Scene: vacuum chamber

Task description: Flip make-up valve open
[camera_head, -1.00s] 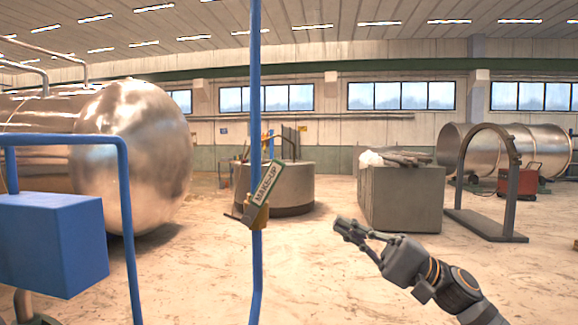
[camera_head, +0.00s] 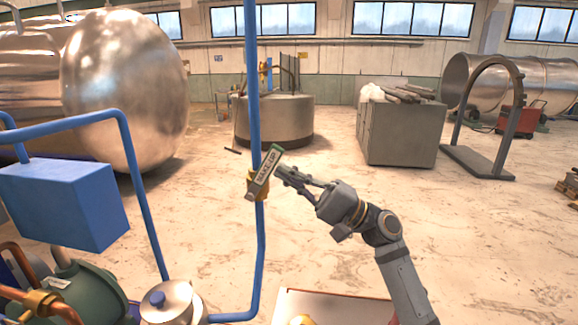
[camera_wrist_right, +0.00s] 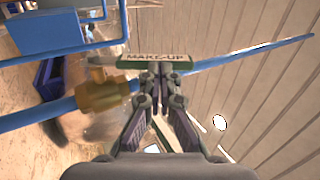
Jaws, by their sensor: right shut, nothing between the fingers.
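The make-up valve has a brass body (camera_head: 256,187) on a vertical blue pipe (camera_head: 253,95). Its green-edged handle with a "MAKE-UP" label (camera_head: 265,171) tilts up to the right across the pipe. My right gripper (camera_head: 281,173) is shut and empty, its fingertips close to the right side of the handle. In the right wrist view, the labelled handle (camera_wrist_right: 155,61) lies just beyond the fingertips (camera_wrist_right: 161,80), with the brass body (camera_wrist_right: 101,92) to the left. I cannot tell whether the fingertips touch the handle. My left gripper is not in view.
A blue box (camera_head: 62,198) and bent blue pipes stand at the left, above a green pump-like unit (camera_head: 80,292) and a metal pot (camera_head: 172,302). A large steel vessel (camera_head: 125,90) is behind. A grey block (camera_head: 400,133) stands farther back.

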